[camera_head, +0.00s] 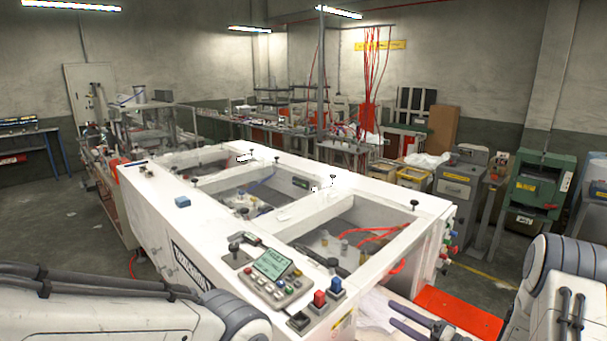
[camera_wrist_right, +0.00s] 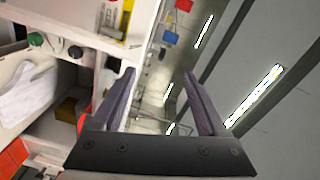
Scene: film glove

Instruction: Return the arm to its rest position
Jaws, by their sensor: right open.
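My right gripper (camera_head: 396,315) shows at the bottom right of the head view, low beside the front end of the white machine. In the right wrist view its two dark purple-grey fingers (camera_wrist_right: 165,88) stand wide apart with nothing between them. My right arm shows at the lower right edge of the head view. My left arm crosses the lower left, and its gripper is not in view. A white glove (camera_wrist_right: 28,97) lies in an open compartment at the left of the right wrist view, apart from the fingers.
The long white machine (camera_head: 152,205) fills the middle, with a control panel (camera_head: 272,275) and red and blue buttons at its near end. A red surface (camera_head: 458,312) lies near my right gripper. A green machine (camera_head: 540,190) stands at the right. Open floor shows at the left.

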